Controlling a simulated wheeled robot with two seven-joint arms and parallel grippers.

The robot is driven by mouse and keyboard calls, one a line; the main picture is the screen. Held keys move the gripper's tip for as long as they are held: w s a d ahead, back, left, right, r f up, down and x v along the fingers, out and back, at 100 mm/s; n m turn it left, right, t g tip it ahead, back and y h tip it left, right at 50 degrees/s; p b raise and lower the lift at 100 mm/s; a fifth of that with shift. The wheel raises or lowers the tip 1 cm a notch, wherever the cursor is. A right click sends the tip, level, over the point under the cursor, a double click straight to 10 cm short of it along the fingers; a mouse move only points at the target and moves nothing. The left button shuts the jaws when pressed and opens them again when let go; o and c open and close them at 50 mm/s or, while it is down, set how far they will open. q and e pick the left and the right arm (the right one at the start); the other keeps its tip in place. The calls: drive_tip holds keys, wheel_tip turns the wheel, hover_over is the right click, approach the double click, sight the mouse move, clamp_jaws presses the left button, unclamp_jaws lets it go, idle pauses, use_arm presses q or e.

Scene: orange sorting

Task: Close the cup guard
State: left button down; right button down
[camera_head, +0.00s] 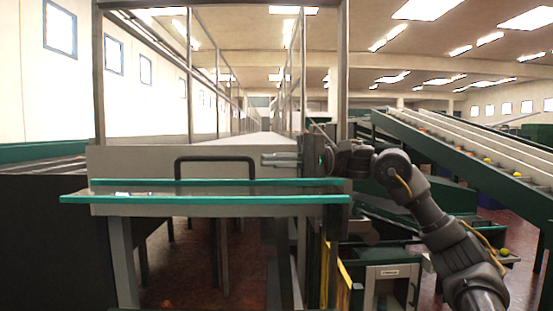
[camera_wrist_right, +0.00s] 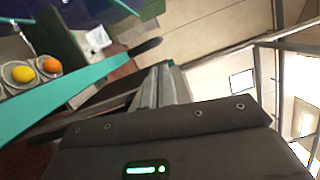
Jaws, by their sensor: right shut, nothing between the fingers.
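A pale panel (camera_head: 130,160) with a black bar handle (camera_head: 215,159) stands upright behind a teal-edged shelf. It looks like the cup guard, but I cannot tell for certain. My right gripper (camera_head: 268,160) reaches in from the right, its fingers just right of the handle, shut and empty. In the right wrist view the fingers (camera_wrist_right: 165,68) are together, and a dark bar (camera_wrist_right: 146,48), probably the handle, shows beside their tips, apart from them. My left gripper is not in view.
The teal-edged shelf (camera_head: 205,200) crosses in front of the panel. In the wrist view, a yellow fruit (camera_wrist_right: 23,74) and an orange one (camera_wrist_right: 52,64) sit in cups beyond a teal strip (camera_wrist_right: 60,100). A sloping conveyor (camera_head: 470,150) is at the right. Metal posts (camera_head: 98,75) rise above the panel.

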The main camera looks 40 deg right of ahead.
sight(242, 161)
drive_tip(key=p+x, duration=0.2)
drive_tip(key=x, duration=0.4)
drive_tip(key=shift+w+a, duration=0.2)
drive_tip(key=shift+a, duration=0.05)
drive_tip(key=shift+w+f, duration=0.1)
